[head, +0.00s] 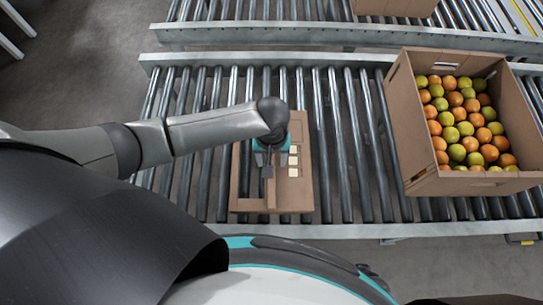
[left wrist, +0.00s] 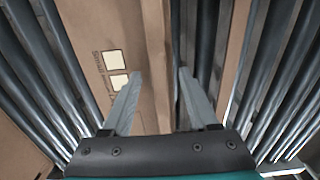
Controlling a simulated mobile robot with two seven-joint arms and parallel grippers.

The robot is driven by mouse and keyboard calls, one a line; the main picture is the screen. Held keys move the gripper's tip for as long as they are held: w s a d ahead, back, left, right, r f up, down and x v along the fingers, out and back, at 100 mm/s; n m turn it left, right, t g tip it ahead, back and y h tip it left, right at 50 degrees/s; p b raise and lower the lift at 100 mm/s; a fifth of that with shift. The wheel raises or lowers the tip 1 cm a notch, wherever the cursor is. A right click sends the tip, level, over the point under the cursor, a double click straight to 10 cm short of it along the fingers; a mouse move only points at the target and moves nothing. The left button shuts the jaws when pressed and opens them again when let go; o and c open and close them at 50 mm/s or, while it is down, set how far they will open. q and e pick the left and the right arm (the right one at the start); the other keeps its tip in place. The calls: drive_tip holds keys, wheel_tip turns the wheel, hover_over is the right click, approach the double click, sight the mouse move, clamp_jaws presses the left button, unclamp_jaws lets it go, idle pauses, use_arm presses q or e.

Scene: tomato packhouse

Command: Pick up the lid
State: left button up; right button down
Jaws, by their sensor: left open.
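The lid (head: 301,196) is a brown cardboard piece lying on the roller conveyor, with pale square labels on its face. My left gripper (head: 267,172) is over it, pointing down, and its arm hides part of the lid. In the left wrist view the lid (left wrist: 128,28) shows its labels beside the left finger. My left gripper (left wrist: 159,73) is open there, its fingertips on either side of a cardboard edge. I cannot tell whether either finger touches it. My right gripper is not in view.
An open cardboard box (head: 425,187) full of orange and green tomatoes stands to the right on the same conveyor (head: 355,148). A second conveyor (head: 340,34) runs behind, with part of another box (head: 393,7). Bare rollers lie between the lid and the full box.

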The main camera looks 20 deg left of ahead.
use_arm(q)
drive_tip(key=shift+f, duration=0.15)
clamp_jaws()
idle(0.5)
